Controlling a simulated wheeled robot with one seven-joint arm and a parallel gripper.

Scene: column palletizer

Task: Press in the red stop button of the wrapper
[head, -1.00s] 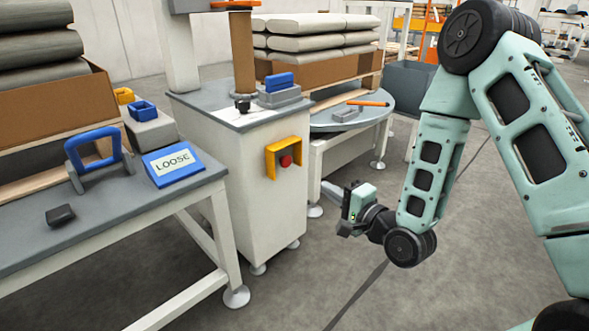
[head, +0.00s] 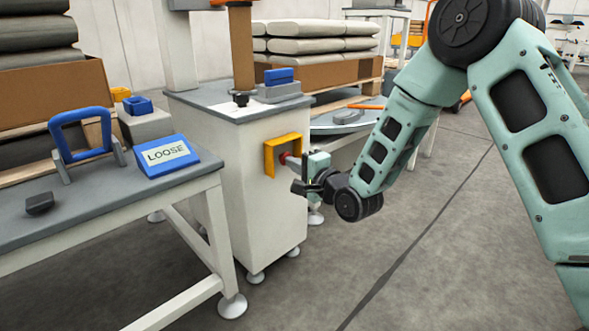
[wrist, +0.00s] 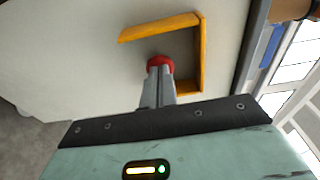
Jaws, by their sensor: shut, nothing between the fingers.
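The red stop button (head: 284,158) sits on the side of the white wrapper cabinet (head: 222,178), partly framed by a yellow guard (head: 269,157). My gripper (head: 291,162) is shut and empty, with its fingertips at the button in the head view. In the wrist view the red button (wrist: 160,62) shows just beyond the closed fingertips (wrist: 160,70), which cover its lower part. The fingers look to be touching it or very close; I cannot tell how far it is pressed in.
A grey table (head: 110,205) with a blue LOOSE sign (head: 167,156) stands to the left.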

